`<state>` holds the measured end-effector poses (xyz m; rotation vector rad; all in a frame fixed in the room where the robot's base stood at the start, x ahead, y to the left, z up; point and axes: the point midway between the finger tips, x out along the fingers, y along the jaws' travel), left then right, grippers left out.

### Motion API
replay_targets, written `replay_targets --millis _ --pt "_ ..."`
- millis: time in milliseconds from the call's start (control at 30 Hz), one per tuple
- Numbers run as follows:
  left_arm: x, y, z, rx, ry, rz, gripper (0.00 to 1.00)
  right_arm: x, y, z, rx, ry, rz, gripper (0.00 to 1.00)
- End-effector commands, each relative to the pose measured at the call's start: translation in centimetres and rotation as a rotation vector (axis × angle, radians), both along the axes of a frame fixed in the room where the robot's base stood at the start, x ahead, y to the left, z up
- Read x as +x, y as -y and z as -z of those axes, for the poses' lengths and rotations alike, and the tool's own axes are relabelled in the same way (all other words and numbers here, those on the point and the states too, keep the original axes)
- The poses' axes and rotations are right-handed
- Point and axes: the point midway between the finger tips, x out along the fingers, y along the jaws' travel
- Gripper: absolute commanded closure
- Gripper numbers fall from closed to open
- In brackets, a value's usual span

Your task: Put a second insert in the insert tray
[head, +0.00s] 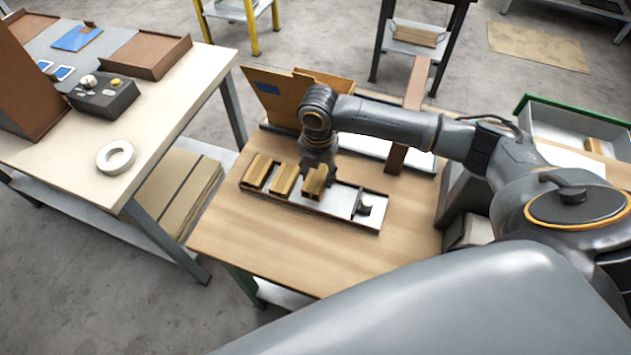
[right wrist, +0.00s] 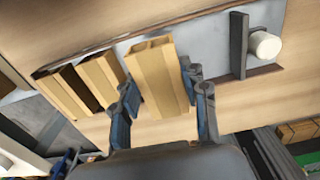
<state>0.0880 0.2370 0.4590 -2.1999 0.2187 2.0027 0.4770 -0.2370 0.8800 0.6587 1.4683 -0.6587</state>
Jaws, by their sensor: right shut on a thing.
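A long grey insert tray (head: 340,199) lies on the wooden table. Two tan block-like inserts, a left one (head: 257,171) and a middle one (head: 284,180), stand side by side at its left end. My right gripper (head: 317,168) is over the tray, shut on a third tan insert (head: 314,184) to the right of these. In the right wrist view the held insert (right wrist: 157,72) is between the two fingers (right wrist: 165,100), apart from the middle insert (right wrist: 100,80). I cannot tell whether it touches the tray floor. My left gripper is not in view.
A white cylinder (head: 365,205) and a dark upright divider (right wrist: 239,46) are at the tray's right end. A brown board (head: 416,82) and an open cardboard box (head: 283,95) are behind. The table front is clear. Another table (head: 150,110) stands at left.

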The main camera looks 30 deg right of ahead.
Motion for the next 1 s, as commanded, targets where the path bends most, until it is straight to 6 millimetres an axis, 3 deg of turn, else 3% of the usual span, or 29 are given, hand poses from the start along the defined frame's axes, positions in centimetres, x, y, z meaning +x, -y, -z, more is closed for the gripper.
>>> replay_targets --millis 100,300,633,667,767,1000 --pt "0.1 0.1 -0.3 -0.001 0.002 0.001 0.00 0.0 -1.0 1.0 0.002 -0.003 -0.002 0.77" --pt "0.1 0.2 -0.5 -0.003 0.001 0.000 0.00 0.0 -0.7 3.7 0.000 -0.001 -0.001 0.77" --pt "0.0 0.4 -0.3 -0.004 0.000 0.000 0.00 0.0 -0.7 4.1 0.000 0.000 -0.001 0.77" --pt "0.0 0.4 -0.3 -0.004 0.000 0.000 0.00 0.0 -0.7 4.1 0.000 0.000 -0.002 0.54" --pt "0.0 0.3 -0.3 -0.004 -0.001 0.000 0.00 0.0 -0.7 4.1 0.000 0.000 -0.002 0.33" --pt "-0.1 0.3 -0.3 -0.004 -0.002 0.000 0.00 0.0 -0.6 4.0 0.000 0.000 -0.002 0.33"
